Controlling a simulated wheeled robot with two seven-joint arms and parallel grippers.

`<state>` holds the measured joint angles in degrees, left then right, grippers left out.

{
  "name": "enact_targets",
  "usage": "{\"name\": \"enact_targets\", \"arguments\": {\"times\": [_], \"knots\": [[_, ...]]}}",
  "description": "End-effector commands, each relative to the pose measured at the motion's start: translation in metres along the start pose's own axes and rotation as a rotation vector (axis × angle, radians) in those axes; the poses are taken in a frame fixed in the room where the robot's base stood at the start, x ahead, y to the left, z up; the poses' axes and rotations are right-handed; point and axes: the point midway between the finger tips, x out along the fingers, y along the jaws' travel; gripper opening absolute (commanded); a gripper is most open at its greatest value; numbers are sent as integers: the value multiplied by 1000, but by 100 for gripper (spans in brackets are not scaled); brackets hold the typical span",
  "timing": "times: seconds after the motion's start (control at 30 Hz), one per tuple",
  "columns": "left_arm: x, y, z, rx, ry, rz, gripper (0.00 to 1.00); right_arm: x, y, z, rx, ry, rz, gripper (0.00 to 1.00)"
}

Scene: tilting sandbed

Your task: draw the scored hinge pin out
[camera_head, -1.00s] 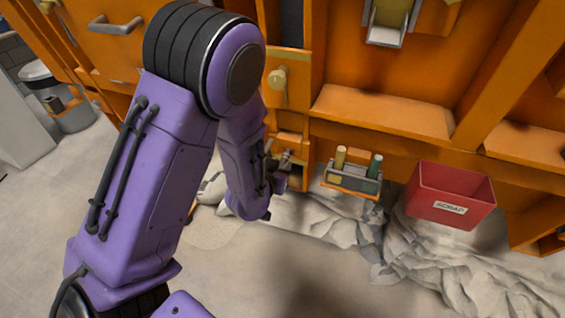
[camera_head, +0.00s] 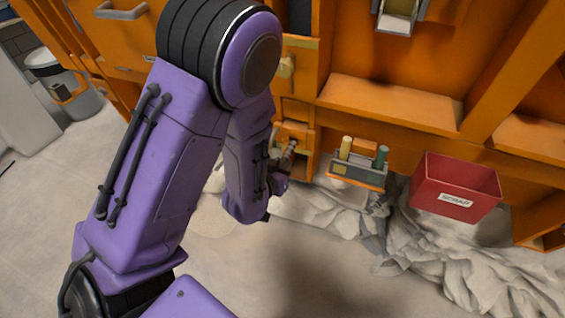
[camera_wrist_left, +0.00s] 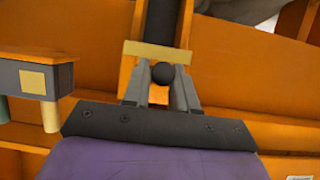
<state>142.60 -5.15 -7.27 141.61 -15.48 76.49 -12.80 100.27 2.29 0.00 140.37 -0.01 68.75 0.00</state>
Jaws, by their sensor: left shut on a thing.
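My left gripper (camera_head: 287,160) is at the orange frame, low beside the small bracket, and mostly hidden by my purple arm. In the left wrist view my left gripper (camera_wrist_left: 161,80) has its two grey fingers shut around a dark round-ended piece (camera_wrist_left: 162,73), which looks like the head of the hinge pin. A tan plate (camera_wrist_left: 158,52) lies just beyond the fingertips, with a dark bar beyond it. I cannot see score marks, or how far the pin sits in its hole. My right gripper is not in view.
A small rack (camera_head: 357,174) with a yellow and a green cylinder hangs right of the gripper. A red bin (camera_head: 455,187) labelled SCRAP stands further right. Crumpled pale sheeting (camera_head: 430,255) covers the floor below. An orange ledge (camera_head: 390,104) juts out above.

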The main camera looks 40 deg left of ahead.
Motion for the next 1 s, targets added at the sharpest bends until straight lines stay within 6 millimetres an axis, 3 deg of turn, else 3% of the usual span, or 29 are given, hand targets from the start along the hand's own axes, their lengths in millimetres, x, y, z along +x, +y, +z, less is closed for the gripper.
{"name": "enact_targets", "arguments": {"times": [0.5,1.0], "knots": [[-12,0,7,1,0,0,0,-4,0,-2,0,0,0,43],[-25,1,15,0,1,0,0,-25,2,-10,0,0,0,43]]}}
